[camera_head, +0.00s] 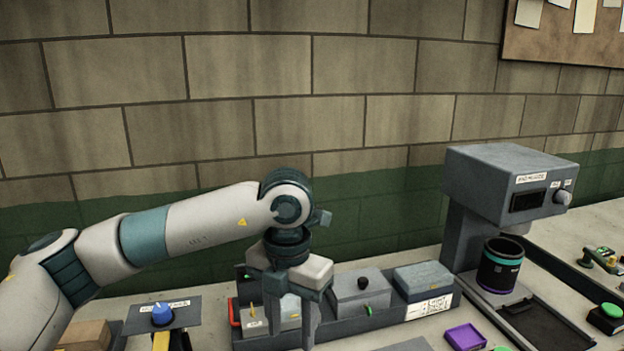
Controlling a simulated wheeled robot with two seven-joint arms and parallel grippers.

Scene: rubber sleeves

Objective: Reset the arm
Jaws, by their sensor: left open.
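My left arm (190,220) comes in from the left and bends downward at its wrist joint. My left gripper (291,328) points down with its two grey fingers apart, in front of a long dark tray (385,325). Nothing shows held between the fingers. The gripper hides part of the tray and of a grey block in its left section. My right gripper is not in view.
A grey machine (520,190) stands at the right with a black cup (499,272) under its head. A blue knob (162,314) and a cardboard box (85,335) are at lower left. A purple tray (466,337) and a green button (611,311) lie at lower right. A brick wall closes the back.

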